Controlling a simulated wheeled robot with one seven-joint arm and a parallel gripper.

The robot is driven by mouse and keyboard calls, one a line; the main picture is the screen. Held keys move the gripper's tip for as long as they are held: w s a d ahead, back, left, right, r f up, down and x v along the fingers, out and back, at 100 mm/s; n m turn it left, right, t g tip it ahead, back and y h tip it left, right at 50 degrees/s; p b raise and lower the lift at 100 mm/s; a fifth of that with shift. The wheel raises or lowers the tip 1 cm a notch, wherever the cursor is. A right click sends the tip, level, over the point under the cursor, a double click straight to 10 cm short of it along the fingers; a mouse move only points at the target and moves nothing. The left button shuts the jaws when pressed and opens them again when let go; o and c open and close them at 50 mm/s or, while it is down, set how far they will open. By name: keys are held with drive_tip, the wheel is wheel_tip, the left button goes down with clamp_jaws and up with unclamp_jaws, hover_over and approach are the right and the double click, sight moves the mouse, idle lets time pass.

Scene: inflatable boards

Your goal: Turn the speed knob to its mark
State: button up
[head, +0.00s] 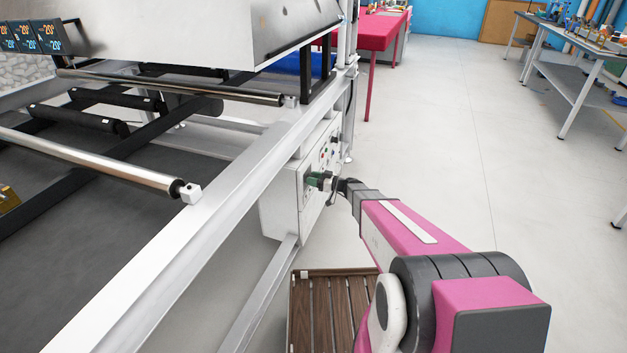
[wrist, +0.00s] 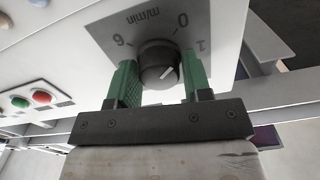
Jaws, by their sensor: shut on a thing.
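The speed knob (wrist: 157,55) is a dark round knob on a white panel in the wrist view, with a short white pointer line on its face. The panel scale around it is seen upside down, with "m/min", a 0, a 1 and another digit. My gripper (wrist: 160,76) has its green fingers on both sides of the knob and is shut on it. In the head view my gripper (head: 320,181) reaches the control box (head: 281,211) from the right; its fingers hide the knob there. I cannot make out a separate target mark.
Red and green buttons (wrist: 31,100) sit left of the knob in the wrist view. A long frame rail (head: 215,187) with rollers runs left of the box. A slatted wooden platform (head: 333,310) lies below my arm. Open floor (head: 460,130) is to the right.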

drive_tip(key=m, duration=0.4)
drive_tip(key=shift+w, duration=0.1)
drive_tip(key=m, duration=0.5)
drive_tip(key=shift+f, duration=0.1)
drive_tip(key=m, duration=0.4)
drive_tip(key=shift+w+d+f+m, duration=0.1)
drive_tip(key=shift+m, duration=0.2)
drive_tip(key=m, duration=0.8)
drive_tip(key=shift+f, duration=0.15)
drive_tip(key=m, duration=0.4)
drive_tip(key=shift+m, duration=0.3)
drive_tip(key=m, duration=0.4)
drive_tip(key=shift+f, duration=0.1)
drive_tip(key=shift+s+m, duration=0.2)
drive_tip(key=shift+m, duration=1.9)
